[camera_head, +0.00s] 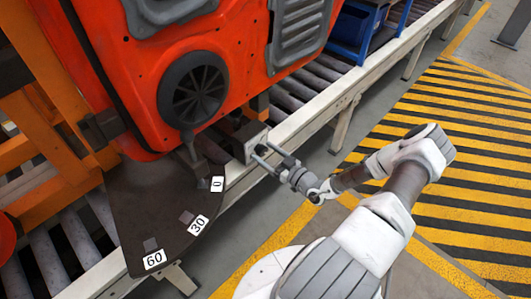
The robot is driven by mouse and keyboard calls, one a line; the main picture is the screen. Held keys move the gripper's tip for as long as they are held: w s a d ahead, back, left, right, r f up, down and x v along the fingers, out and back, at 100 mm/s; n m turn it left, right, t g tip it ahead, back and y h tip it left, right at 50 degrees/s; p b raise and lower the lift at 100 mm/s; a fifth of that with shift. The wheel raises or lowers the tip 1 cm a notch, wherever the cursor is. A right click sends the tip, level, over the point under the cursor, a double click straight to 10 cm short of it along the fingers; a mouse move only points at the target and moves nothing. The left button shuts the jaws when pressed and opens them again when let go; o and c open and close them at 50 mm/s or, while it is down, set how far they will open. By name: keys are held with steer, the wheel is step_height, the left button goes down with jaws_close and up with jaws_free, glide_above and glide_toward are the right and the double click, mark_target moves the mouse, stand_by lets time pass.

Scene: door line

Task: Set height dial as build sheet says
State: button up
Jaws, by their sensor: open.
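A dark fan-shaped dial plate (150,205) carries white labels: 0 (217,184), 30 (198,225) and 60 (155,259). A small grey square mark sits by the 30 and another by the 60. A dark arm (192,155) runs down from under the black round wheel toward the 0 end of the plate. A grey block (248,140) stands just beyond the 0 end; whether it joins the arm is unclear. My gripper (263,156) is open, with its fingers pointing left at the block's lower right side. Contact cannot be told. No build sheet is visible.
A large orange door (240,40) with the black round wheel (194,90) hangs over a roller conveyor (300,85) with a pale side rail (330,95). Blue bins (355,28) stand at the back. Yellow-and-black striped floor (460,120) lies clear at right.

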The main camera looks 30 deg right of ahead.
steer(key=v, duration=1.7)
steer(key=shift+s+p, duration=0.2)
steer(key=shift+p, duration=0.1)
steer(key=shift+r, duration=0.15)
